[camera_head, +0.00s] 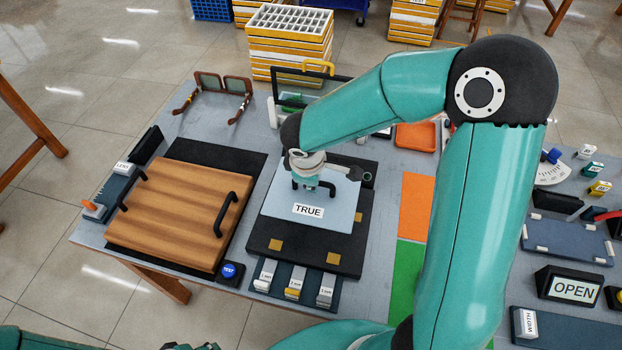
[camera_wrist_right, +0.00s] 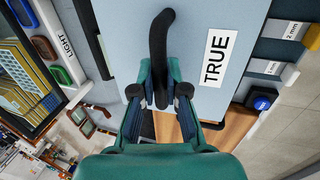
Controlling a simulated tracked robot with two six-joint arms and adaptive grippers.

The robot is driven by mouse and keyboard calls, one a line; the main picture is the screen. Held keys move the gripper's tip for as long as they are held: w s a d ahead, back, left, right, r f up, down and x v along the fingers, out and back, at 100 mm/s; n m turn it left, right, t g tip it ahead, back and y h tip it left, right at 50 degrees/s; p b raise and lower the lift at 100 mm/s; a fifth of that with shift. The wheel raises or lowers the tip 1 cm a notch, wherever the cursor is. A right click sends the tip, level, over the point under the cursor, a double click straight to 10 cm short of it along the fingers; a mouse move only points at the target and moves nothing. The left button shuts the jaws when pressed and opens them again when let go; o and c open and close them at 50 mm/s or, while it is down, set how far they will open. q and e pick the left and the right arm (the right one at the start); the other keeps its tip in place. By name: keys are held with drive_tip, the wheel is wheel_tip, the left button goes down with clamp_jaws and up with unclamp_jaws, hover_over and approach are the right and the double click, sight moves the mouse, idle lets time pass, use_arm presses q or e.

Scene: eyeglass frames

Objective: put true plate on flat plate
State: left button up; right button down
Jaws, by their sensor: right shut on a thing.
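The true plate (camera_head: 327,213) is a light blue square sheet with a TRUE label and a black bar handle. It lies over a black board (camera_head: 262,235) with gold squares; I cannot tell whether it touches it. No label names a flat plate. My right gripper (camera_head: 311,186) comes down on the handle from above. In the right wrist view its fingers (camera_wrist_right: 160,100) are shut around the end of the black handle (camera_wrist_right: 158,50), with the true plate (camera_wrist_right: 205,90) behind. Only a sliver of my left gripper (camera_head: 190,347) shows at the bottom edge; its fingers are hidden.
A wooden board (camera_head: 180,210) with two black handles lies left of the true plate. A row of small blocks (camera_head: 294,285) and a blue TEST button (camera_head: 229,271) sit in front. Brown glasses (camera_head: 222,84) lie behind. Orange and green panels (camera_head: 416,205) lie to the right.

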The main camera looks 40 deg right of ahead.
sight(312, 194)
wheel_tip(312, 194, down, 6)
drive_tip(key=b, duration=0.5)
drive_tip(key=shift+r+b, duration=0.15)
drive_tip(key=shift+b, duration=0.15)
